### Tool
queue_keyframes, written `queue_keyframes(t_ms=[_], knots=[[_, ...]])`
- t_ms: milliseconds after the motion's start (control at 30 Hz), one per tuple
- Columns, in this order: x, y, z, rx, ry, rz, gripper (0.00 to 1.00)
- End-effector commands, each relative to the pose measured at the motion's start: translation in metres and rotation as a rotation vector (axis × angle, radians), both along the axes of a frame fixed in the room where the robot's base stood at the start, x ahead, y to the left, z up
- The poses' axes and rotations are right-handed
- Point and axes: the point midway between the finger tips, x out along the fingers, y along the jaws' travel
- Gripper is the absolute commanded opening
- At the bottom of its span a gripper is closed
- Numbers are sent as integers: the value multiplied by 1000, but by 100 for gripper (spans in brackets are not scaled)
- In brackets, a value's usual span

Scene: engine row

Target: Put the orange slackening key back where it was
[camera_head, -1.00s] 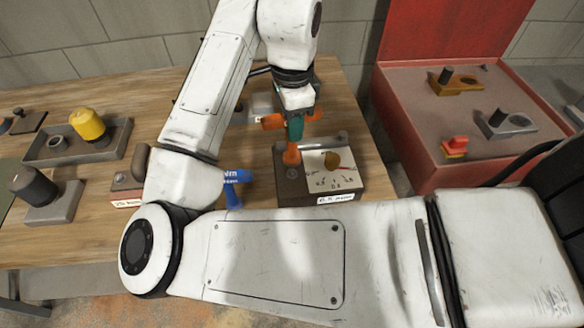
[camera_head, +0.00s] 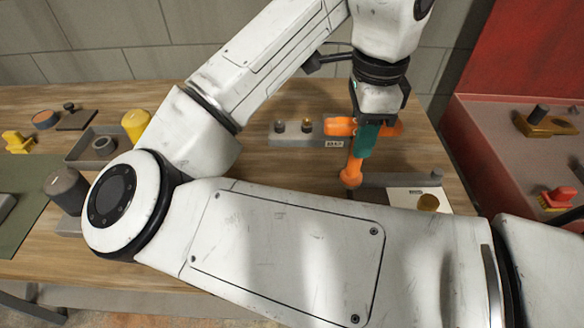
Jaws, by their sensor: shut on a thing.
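The orange slackening key (camera_head: 352,172) is in my gripper (camera_head: 371,122), which is shut on it near its top. The key is orange with a teal section in the middle, a crossbar at the top and a rounded lower end. It hangs roughly upright, tilted a little. Its lower end appears beside the left end of the gauge block (camera_head: 405,180), whose pale plate and brass knob show. I cannot tell whether they touch. My arm hides the front of that block.
A grey block with two studs and a label (camera_head: 292,138) stands behind and left of the key. A red case (camera_head: 500,165) is at the right with parts inside. A grey tray (camera_head: 85,158) and a yellow-capped part (camera_head: 135,124) are at the left. Bare wood lies between.

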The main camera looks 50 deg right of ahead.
Motion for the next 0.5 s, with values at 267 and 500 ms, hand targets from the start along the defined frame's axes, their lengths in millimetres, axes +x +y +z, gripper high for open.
queue_keyframes(t_ms=[267, 500], knots=[[49, -12, -21, -1, 5, 5, 0], [93, -23, -51, -2, 6, 4, 0]])
